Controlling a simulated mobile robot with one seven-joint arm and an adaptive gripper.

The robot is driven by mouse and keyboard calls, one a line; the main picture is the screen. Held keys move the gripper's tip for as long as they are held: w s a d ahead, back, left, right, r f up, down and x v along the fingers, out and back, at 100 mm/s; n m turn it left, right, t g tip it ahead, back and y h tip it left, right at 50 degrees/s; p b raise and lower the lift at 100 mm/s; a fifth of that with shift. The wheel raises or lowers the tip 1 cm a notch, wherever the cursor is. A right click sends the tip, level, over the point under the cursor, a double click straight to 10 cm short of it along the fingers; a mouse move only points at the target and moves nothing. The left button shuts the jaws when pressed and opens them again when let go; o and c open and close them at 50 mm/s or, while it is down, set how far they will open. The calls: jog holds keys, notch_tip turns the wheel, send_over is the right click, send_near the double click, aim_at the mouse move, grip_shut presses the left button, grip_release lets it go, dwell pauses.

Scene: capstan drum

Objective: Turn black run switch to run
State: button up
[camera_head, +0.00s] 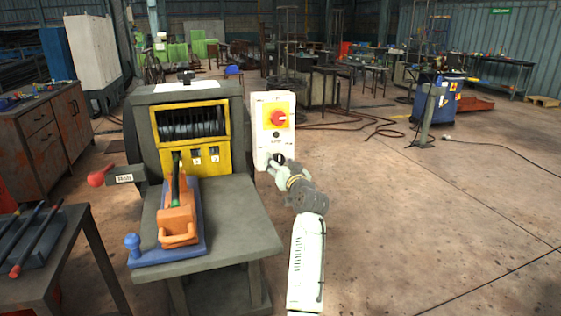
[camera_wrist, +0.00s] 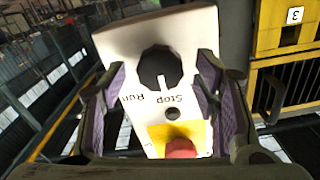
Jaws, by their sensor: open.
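The black run switch (camera_wrist: 158,68) is a dark round knob on a white control box (camera_head: 260,140). It shows in the wrist view between my fingers, with a white pointer line directed down the picture toward the "Stop" label (camera_wrist: 172,100). The "Run" label (camera_wrist: 131,97) is to the left of that. In the head view the switch (camera_head: 277,158) is low on the box and partly hidden by my gripper (camera_head: 284,168). My gripper is open, with its fingers to either side of the knob (camera_wrist: 160,74). Contact cannot be told.
A red knob on a yellow plate (camera_head: 278,117) sits above the switch. The yellow-framed drum machine (camera_head: 158,145) stands left of the box. A grey table (camera_head: 235,225) with an orange tool (camera_head: 176,222) is in front.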

jog(key=shift+w, duration=0.15)
jog(key=shift+c, duration=0.2)
jog(key=c, duration=1.1)
